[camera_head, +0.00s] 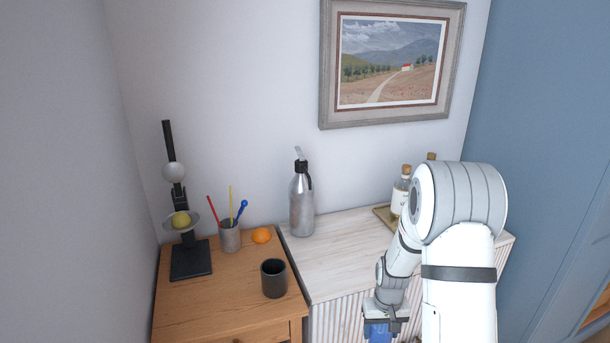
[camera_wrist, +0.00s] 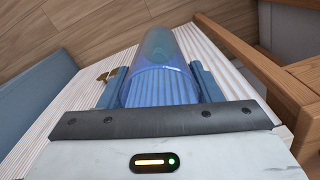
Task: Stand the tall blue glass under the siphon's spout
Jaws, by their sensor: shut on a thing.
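The silver siphon (camera_head: 302,205) with a black head stands upright at the back left of the pale wooden cabinet top. Its spout end is too small to make out clearly. My gripper (camera_wrist: 160,88) is shut on the tall blue glass (camera_wrist: 160,65), with one finger on each side of its ribbed wall. In the head view the blue glass (camera_head: 379,332) shows only in part at the bottom edge, below my gripper (camera_head: 384,318). It is in front of the cabinet, well apart from the siphon.
Corked bottles (camera_head: 400,192) stand on a tray (camera_head: 384,216) at the cabinet's back right, partly behind my arm. On the wooden table at left are a dark cup (camera_head: 274,278), orange fruit (camera_head: 261,235), utensil cup (camera_head: 230,238) and black press (camera_head: 190,260). The cabinet's middle (camera_head: 340,255) is clear.

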